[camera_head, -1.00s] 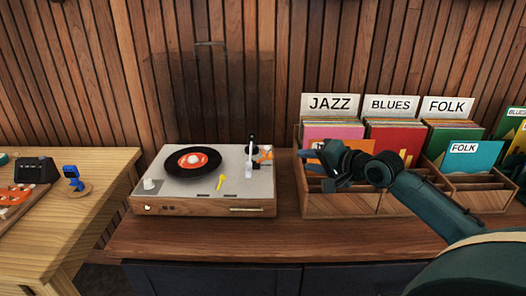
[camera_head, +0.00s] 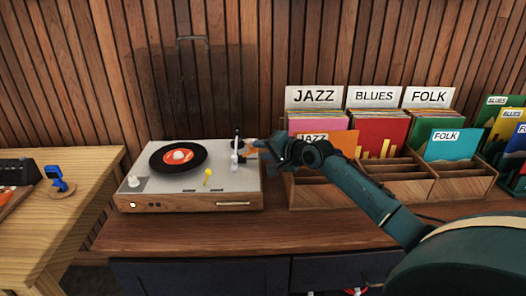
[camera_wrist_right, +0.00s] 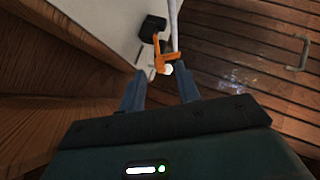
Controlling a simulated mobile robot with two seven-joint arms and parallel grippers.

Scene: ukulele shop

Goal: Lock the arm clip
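The turntable (camera_head: 150,192) stands on the counter with a black record (camera_head: 165,160) on its platter. Its white tonearm (camera_head: 235,160) is at the right side of the deck, with a black part at its back. The orange arm clip (camera_head: 251,151) is beside the tonearm; it also shows in the right wrist view (camera_wrist_right: 160,62). My right gripper (camera_head: 270,150) is at the turntable's right edge, close to the clip. In the wrist view its two fingers are apart, with the clip just beyond their tips. Whether the clip is closed over the tonearm is unclear. My left gripper is not in view.
Wooden record crates (camera_head: 333,195) with JAZZ, BLUES and FOLK signs stand right of the turntable, behind my right arm. A yellow lever (camera_head: 208,176) is on the deck's front. A wooden table (camera_head: 80,195) is at the left. The counter front is clear.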

